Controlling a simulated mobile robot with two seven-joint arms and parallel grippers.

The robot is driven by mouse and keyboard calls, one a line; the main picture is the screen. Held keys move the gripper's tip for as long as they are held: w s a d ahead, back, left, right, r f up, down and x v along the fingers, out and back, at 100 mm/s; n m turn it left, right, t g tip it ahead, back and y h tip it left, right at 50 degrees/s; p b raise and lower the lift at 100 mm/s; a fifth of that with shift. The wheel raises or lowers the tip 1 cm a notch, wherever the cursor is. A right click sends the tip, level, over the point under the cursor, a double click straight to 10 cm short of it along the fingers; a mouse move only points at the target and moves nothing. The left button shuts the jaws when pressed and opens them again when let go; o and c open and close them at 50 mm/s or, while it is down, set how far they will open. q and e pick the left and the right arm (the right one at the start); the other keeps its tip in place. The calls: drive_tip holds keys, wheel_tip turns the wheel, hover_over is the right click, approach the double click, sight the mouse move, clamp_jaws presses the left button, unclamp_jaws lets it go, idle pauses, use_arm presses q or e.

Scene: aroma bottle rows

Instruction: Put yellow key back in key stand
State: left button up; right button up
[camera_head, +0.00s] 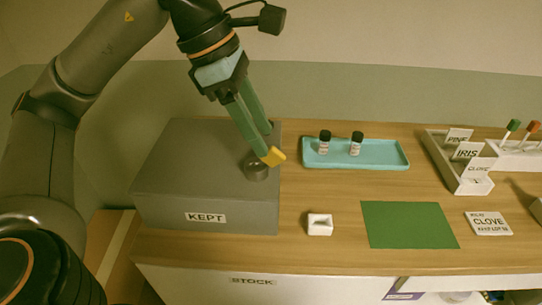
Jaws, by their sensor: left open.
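The yellow key (273,157) is at the round dark lock (257,171) on top of the grey box labelled KEPT (190,175). My left gripper (264,143) reaches down from above, its fingertips right at the key. Its jaws are open; the picture does not show whether a finger touches the key. The key's lower part is hidden, so I cannot tell how deep it sits in the lock. The white key stand (517,157) is at the right edge, with a green key (513,125) and an orange key (533,127) upright in it. My right gripper is not in view.
A teal tray (385,163) with two small bottles stands behind the middle. A white rack with name cards (438,155) stands left of the key stand.

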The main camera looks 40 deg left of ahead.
sight(270, 147)
use_arm(q)
drive_tip(key=x, duration=0.4)
drive_tip(key=shift+w+f, duration=0.2)
drive_tip(key=shift+c, duration=0.2)
clamp_jaws()
